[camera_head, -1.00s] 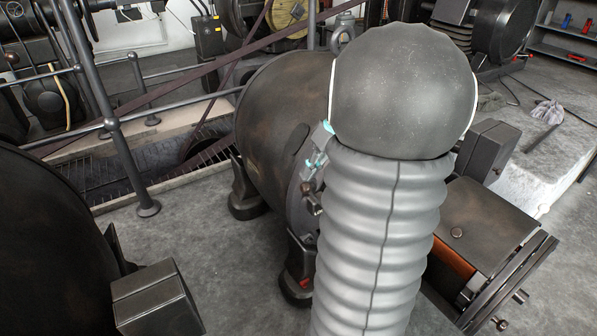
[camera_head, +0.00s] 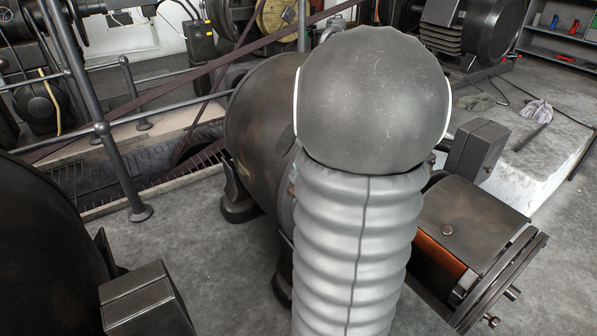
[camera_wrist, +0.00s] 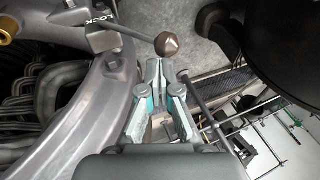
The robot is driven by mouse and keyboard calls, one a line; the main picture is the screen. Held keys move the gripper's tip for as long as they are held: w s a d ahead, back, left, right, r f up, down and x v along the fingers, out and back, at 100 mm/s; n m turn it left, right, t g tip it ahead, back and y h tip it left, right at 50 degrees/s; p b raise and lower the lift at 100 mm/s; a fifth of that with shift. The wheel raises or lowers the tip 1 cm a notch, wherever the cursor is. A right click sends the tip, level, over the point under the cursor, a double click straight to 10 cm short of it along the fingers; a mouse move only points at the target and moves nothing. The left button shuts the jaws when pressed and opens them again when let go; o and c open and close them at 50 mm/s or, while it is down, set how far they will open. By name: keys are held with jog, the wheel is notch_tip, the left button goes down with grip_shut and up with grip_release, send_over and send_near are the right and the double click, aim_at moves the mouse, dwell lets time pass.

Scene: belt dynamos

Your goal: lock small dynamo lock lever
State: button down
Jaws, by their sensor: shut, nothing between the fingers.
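The lock lever (camera_wrist: 128,30) shows in the wrist view as a thin dark rod ending in a brown faceted knob (camera_wrist: 168,44). Its rod crosses the grey ring-shaped housing near the word LOCK (camera_wrist: 98,17). My gripper (camera_wrist: 160,68) is shut and empty, with its tips just below the knob in the picture. I cannot tell whether they touch it. In the head view the dynamo (camera_head: 262,125) stands at the middle, partly hidden behind my arm. The lever and my gripper are hidden there.
Coils (camera_wrist: 55,90) show inside the housing. Another dark machine (camera_head: 40,245) stands at the left in the head view. A metal railing (camera_head: 105,130) borders a floor pit behind. A block with an orange side (camera_head: 475,230) is right of my arm. Bare floor lies between the machines.

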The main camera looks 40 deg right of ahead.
jog(key=d+r+p, duration=0.3)
jog(key=d+r, duration=0.2)
jog(key=r, duration=0.7)
jog(key=shift+s+d+p, duration=0.2)
jog(key=shift+s+p, duration=0.1)
jog(key=shift+p, duration=0.05)
jog(key=shift+r, duration=0.1)
